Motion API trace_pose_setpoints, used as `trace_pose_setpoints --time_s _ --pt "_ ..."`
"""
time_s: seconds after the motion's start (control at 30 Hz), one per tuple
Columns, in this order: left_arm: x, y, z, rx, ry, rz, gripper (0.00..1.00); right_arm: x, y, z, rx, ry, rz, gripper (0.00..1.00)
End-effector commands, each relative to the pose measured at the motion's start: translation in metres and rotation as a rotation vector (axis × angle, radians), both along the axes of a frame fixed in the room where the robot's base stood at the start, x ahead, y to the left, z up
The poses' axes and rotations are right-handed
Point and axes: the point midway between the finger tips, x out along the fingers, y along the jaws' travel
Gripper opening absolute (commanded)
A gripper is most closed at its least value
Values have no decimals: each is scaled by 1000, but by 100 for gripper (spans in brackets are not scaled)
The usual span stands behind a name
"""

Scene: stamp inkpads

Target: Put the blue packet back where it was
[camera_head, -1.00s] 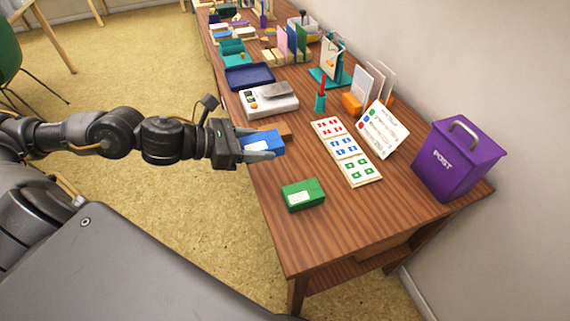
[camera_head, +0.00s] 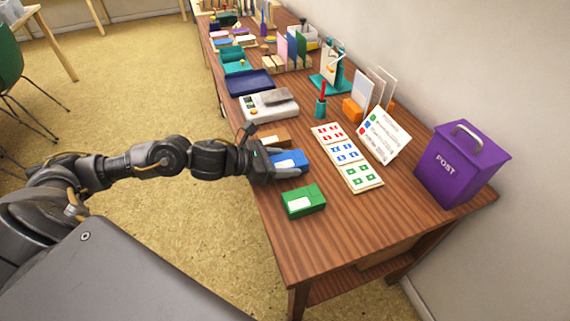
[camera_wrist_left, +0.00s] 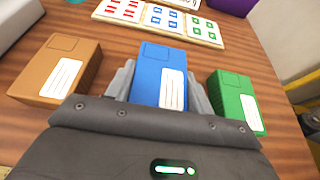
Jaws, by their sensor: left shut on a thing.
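The blue packet (camera_head: 291,158) is a small box with a white label. My left gripper (camera_head: 284,167) is shut on it, with one finger along each side. In the left wrist view the blue packet (camera_wrist_left: 160,72) lies between the two fingers (camera_wrist_left: 160,88), its label facing up. It is at the table's left edge, between the brown packet (camera_wrist_left: 60,68) and the green packet (camera_wrist_left: 235,100), apart from both. I cannot tell whether its underside touches the table. My right gripper is not in view.
The green packet also shows in the head view (camera_head: 304,200), and the brown one (camera_head: 273,137) is partly behind my gripper. A scale (camera_head: 268,104) is behind.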

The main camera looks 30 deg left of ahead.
Motion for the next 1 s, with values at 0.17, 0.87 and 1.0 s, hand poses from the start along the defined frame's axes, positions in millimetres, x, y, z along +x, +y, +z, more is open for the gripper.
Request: trace_pose_setpoints --time_s 0.17,0.87,1.0 --pt "0 0 -9 0 -3 1 25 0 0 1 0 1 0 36" --pt "0 1 -12 0 -3 1 74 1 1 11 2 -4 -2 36" --pt "0 1 -12 0 -3 1 74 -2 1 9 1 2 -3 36"
